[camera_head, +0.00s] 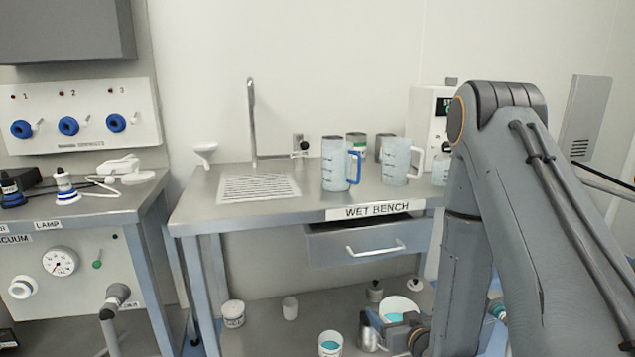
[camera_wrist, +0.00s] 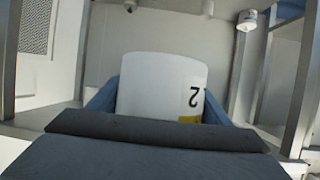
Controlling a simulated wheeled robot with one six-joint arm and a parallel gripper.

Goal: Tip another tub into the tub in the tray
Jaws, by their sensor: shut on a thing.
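A white tub (camera_wrist: 160,85) with a black "2" and a yellow stripe is between the blue fingers of my gripper (camera_wrist: 160,100) in the wrist view. The "2" appears upside down there, and the dark gripper body hides the tub's near end. In the head view, a white tub (camera_head: 400,304) with teal inside is at my gripper (camera_head: 385,325), low beneath the wet bench; my arm partly covers this area. Another tub with teal contents (camera_head: 330,343) stands to the left, near the bottom edge. I cannot make out the tray.
A lidded white tub (camera_head: 233,314) and a small pale cup (camera_head: 290,308) stand on the lower level. The wet bench (camera_head: 250,208), with its drawer (camera_head: 365,245), is above. Jugs (camera_head: 340,165) stand on its top. Bench legs (camera_head: 193,290) are at the left.

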